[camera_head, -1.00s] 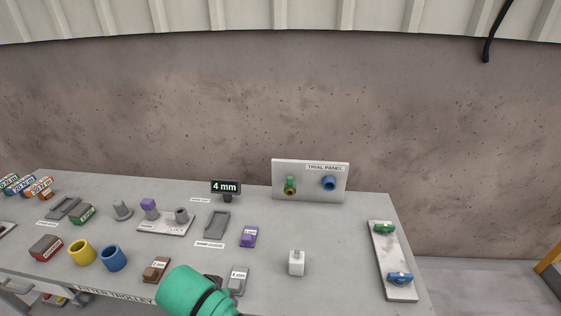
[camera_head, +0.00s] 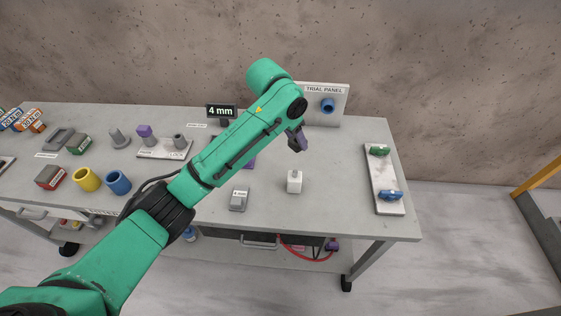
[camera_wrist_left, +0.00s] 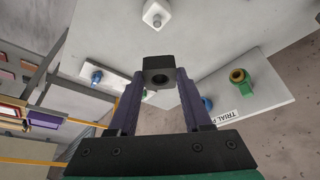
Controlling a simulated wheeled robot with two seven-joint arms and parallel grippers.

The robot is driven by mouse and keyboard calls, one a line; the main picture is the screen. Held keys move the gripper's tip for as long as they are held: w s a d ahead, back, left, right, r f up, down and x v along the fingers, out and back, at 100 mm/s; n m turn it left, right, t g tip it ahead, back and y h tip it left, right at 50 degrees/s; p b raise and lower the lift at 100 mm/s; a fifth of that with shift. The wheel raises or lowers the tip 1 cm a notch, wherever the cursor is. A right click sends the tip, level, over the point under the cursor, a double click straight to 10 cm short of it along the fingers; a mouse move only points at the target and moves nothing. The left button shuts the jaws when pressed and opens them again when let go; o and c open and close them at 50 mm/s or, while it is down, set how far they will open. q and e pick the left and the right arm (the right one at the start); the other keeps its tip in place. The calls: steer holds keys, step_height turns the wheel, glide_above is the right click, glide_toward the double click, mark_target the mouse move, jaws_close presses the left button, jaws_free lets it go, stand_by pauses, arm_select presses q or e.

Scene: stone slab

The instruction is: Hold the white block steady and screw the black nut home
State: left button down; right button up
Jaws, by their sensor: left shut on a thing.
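The white block (camera_head: 294,183), with a small post on top, stands upright on the grey table. It also shows at the top of the left wrist view (camera_wrist_left: 157,12). My left gripper (camera_head: 299,141) is above and behind the block, apart from it. In the left wrist view, the purple fingers of my left gripper (camera_wrist_left: 157,80) are shut on the black nut (camera_wrist_left: 158,64), a dark block with a round hole. The nut is held in the air, clear of the table. My right gripper is in neither view.
The trial panel (camera_head: 339,92) stands at the back with a blue ring; my arm hides its other fitting. A pale plate (camera_head: 384,180) with green and blue clamps lies at right. Cups, blocks and trays fill the left.

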mark_target(293, 143)
arm_select(q)
steer(key=shift+d+r, duration=0.1)
steer(key=shift+f, duration=2)
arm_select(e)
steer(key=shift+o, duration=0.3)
